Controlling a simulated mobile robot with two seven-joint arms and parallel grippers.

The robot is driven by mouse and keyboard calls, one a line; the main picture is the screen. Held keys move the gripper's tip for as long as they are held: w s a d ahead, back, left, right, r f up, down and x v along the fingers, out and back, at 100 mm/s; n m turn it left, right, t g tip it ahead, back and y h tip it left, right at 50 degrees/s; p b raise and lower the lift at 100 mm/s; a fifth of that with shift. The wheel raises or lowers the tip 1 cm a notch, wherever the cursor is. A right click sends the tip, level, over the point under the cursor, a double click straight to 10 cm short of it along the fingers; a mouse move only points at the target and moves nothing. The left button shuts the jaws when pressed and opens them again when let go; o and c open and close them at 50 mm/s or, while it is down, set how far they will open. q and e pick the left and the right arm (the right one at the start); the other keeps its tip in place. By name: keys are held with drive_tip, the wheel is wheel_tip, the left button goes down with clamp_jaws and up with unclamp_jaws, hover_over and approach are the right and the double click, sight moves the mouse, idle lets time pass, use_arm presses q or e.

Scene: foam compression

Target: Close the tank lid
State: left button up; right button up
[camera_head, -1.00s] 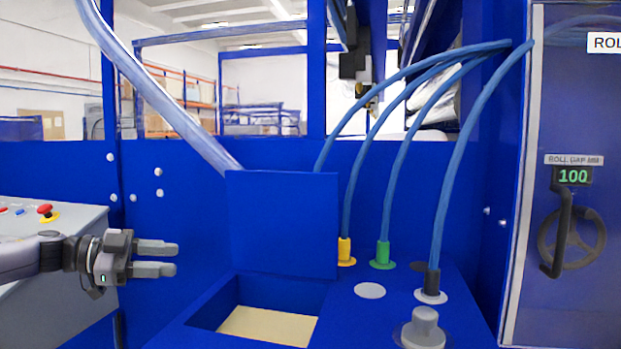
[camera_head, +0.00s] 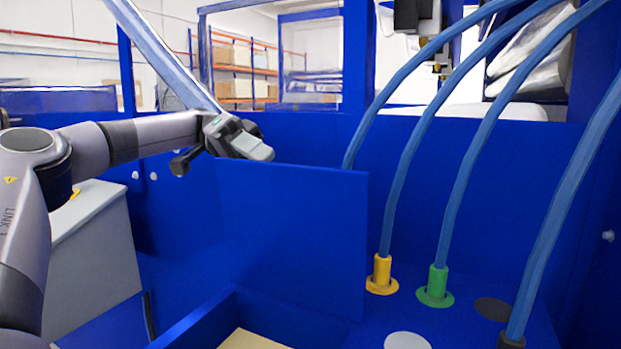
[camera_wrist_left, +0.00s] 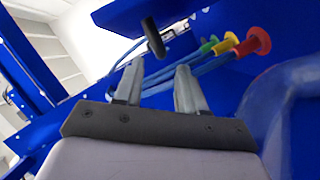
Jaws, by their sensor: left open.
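The blue tank lid (camera_head: 290,235) stands upright, open, at the back of the tank opening in the head view. The tank (camera_head: 195,322) shows its blue rim and a cream-coloured content (camera_head: 250,341) inside. My left gripper (camera_head: 262,150) is at the lid's top left edge, at or just behind it; I cannot tell whether it touches. In the left wrist view its two fingers (camera_wrist_left: 158,88) are apart with nothing between them. The lid hides part of the gripper's surroundings. My right gripper is in neither view.
Blue hoses rise from a yellow fitting (camera_head: 381,275), a green fitting (camera_head: 436,287) and a dark fitting (camera_head: 512,338) right of the lid. A thick pale hose (camera_head: 165,55) slopes down behind my left wrist. A grey cabinet (camera_head: 95,262) stands at the left.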

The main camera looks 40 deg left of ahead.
sight(295, 182)
use_arm(q)
drive_tip(key=shift+x, duration=3.55)
drive_tip(key=shift+s, duration=0.1)
clamp_jaws()
